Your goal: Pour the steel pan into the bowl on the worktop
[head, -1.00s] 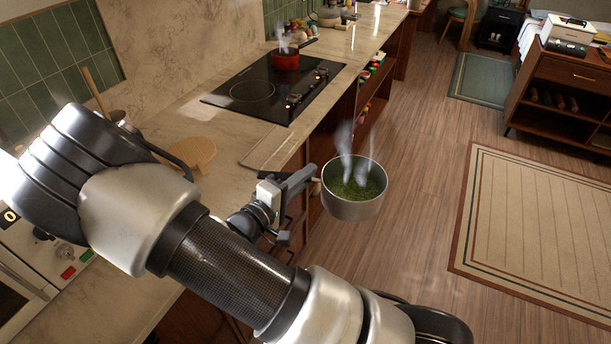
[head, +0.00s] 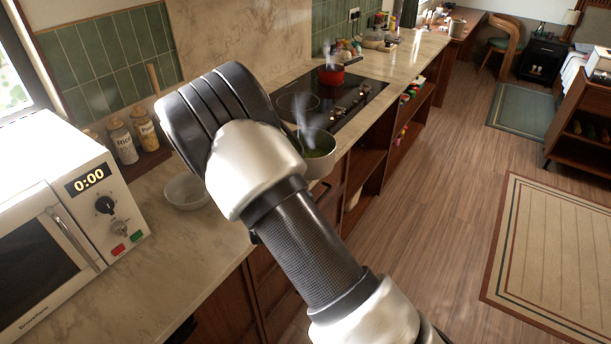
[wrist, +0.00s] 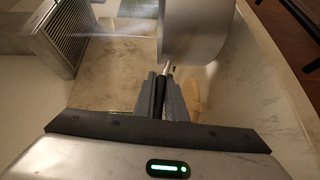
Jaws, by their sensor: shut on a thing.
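The steel pan (head: 319,160) holds something green and steams. In the head view it appears beyond my arm, near the worktop's front edge, roughly upright. In the wrist view its metal side (wrist: 196,30) is just past the fingers. My gripper (wrist: 163,78) is shut on the pan's handle; my arm hides it in the head view.
A white microwave (head: 118,205) stands at the left. A red pot (head: 331,75) steams on the black hob (head: 366,95).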

